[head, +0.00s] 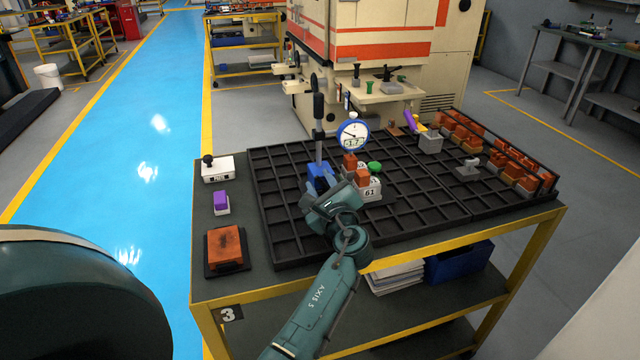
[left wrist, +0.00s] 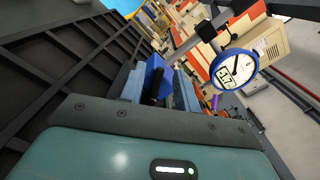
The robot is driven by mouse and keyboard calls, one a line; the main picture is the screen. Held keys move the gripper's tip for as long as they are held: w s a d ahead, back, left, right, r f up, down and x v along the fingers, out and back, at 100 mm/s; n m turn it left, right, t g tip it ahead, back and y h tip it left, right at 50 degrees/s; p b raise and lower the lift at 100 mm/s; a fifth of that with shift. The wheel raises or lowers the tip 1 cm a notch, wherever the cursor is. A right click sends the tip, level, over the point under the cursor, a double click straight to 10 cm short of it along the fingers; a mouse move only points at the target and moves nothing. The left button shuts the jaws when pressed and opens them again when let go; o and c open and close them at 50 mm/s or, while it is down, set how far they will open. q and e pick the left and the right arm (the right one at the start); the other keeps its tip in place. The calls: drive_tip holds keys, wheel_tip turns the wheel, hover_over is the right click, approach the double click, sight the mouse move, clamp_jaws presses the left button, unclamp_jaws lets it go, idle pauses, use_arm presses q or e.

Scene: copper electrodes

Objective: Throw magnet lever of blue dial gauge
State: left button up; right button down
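The blue dial gauge (head: 353,134) has a white face with a needle and a small number window; it also shows in the left wrist view (left wrist: 235,69). It hangs on a dark upright post (head: 318,115) above a blue magnet base (head: 319,175) on the black grid tray. My left gripper (head: 328,193) is at the near side of this base and partly hides it. In the left wrist view the base (left wrist: 154,70) lies ahead of the spread fingers (left wrist: 158,90). A dark upright piece shows between them; whether it is the lever or is touched, I cannot tell. My right gripper is not in view.
The grid tray (head: 284,215) covers most of the table. Orange-copper blocks and a green-topped part (head: 374,167) stand close right of my gripper. A grey block (head: 430,142) and rows of copper electrodes (head: 500,165) are farther right. A white box (head: 217,170) stands left.

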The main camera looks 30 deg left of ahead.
use_arm(q)
drive_tip(key=shift+c, duration=0.2)
clamp_jaws()
